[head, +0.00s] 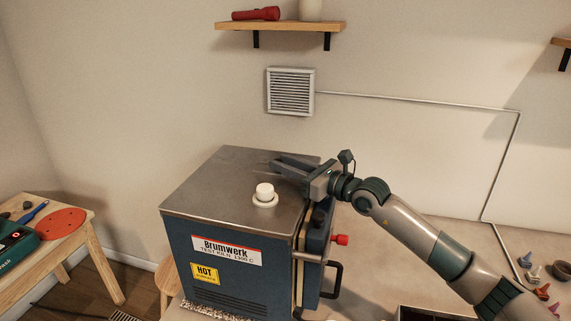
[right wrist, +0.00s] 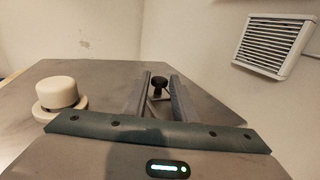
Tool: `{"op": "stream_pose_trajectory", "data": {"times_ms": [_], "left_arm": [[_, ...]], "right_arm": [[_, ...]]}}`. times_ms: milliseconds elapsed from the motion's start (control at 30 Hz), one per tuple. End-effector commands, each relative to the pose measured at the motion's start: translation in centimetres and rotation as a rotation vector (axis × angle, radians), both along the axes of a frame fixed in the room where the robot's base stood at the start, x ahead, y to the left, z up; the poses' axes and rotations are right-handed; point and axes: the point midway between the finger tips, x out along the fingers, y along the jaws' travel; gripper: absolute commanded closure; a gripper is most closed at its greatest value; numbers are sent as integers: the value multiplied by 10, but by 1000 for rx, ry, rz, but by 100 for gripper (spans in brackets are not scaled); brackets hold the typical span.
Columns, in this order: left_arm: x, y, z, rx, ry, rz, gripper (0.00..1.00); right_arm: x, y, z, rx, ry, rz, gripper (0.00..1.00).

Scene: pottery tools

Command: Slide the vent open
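My right gripper (head: 279,161) is low over the back of the kiln's metal top, reaching in from the right. In the right wrist view its two fingers (right wrist: 161,76) are apart. A small black knob (right wrist: 159,83) on a light metal piece shows in the gap between them, and I see no finger touching it. The knob looks like the handle of the kiln's sliding vent. My gripper hides it in the head view. A slatted white vent grille (head: 290,91) is on the wall behind; it also shows in the right wrist view (right wrist: 273,43). My left gripper is out of view.
The blue kiln (head: 230,249) has a white round plug (head: 265,192) on its top, left of my gripper. A red knob (head: 341,240) and a black door handle (head: 335,278) stick out on its right. A wooden shelf (head: 281,27) hangs above the grille.

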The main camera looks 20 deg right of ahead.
Motion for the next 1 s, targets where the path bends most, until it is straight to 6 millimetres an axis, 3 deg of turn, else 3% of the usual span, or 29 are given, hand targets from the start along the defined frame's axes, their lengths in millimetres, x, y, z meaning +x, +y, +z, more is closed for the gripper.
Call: {"op": "stream_pose_trajectory", "data": {"times_ms": [33, 100, 333, 633, 933, 967, 1000], "left_arm": [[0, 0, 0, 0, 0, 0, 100], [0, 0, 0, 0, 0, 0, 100], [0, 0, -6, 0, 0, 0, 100], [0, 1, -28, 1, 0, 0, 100], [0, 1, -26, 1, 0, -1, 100], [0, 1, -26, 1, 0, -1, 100], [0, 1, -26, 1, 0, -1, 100]], "right_arm": [[0, 0, 0, 0, 0, 0, 88], [0, 0, 0, 0, 0, 0, 100], [-3, -6, -2, -1, -1, -2, 100], [-24, -37, -2, -1, -2, -2, 100], [-26, -39, 1, -1, -1, -1, 100], [-26, -39, 1, -1, -1, -1, 77], [-26, -39, 1, -1, -1, -1, 67]]}}
